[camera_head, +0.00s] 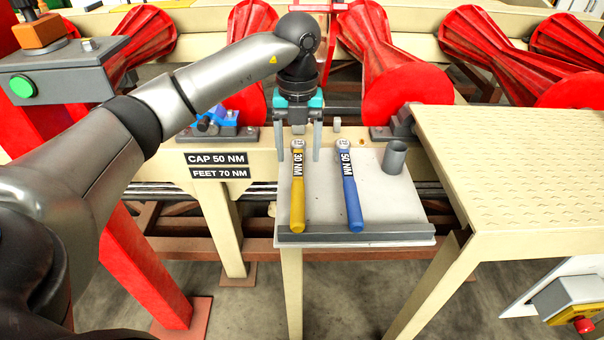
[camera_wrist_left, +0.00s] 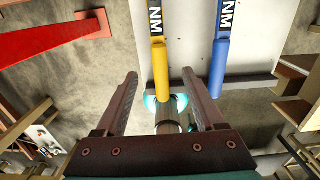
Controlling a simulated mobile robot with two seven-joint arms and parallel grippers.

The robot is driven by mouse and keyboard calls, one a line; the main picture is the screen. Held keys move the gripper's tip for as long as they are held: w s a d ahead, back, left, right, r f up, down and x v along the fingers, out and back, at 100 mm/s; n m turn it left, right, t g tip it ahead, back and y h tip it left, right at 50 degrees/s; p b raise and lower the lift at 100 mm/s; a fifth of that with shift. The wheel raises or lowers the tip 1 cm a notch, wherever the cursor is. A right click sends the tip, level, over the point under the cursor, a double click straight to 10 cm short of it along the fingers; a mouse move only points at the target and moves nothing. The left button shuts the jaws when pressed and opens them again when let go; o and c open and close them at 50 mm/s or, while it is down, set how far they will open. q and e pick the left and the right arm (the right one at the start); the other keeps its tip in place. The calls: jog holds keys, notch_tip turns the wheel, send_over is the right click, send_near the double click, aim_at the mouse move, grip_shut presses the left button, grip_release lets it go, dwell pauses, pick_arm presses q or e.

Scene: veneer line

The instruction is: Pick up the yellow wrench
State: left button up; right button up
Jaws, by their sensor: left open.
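The yellow wrench (camera_head: 298,204) lies lengthwise on a pale shelf (camera_head: 259,238), its handle end towards me and its round head at the far end. A black label on it reads 30 NM. My left gripper (camera_head: 299,156) points down with its fingers open, one to each side of the wrench's head end in the head view. The gap between the fingers looks empty. In the left wrist view the yellow handle (camera_wrist_left: 174,80) lies in line with the gap between the fingers (camera_wrist_left: 168,82). Whether the fingertips reach down to the wrench's level is unclear.
A blue wrench (camera_head: 352,204) marked 50 NM lies parallel, just right of the yellow one. A grey cup (camera_head: 394,158) stands further right. A grey lip (camera_head: 350,237) edges the shelf's front. Red rollers (camera_head: 405,75) stand behind, and a cream table (camera_head: 530,150) is at right.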

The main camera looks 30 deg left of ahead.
aim_at(298, 185)
pick_arm(q)
notch_tip(298, 185, down, 5)
jog(key=shift+s+f+b, duration=0.15)
jog(key=shift+f+b, duration=0.05)
jog(key=shift+b, duration=0.1)
jog(key=shift+f, duration=0.75)
notch_tip(298, 185, down, 5)
jog(key=shift+r+b, duration=0.1)
jog(key=shift+b, duration=0.45)
jog(key=shift+c, duration=0.6)
grip_shut()
pick_arm(e)
notch_tip(298, 185, down, 2)
jog(key=shift+s, duration=0.1)
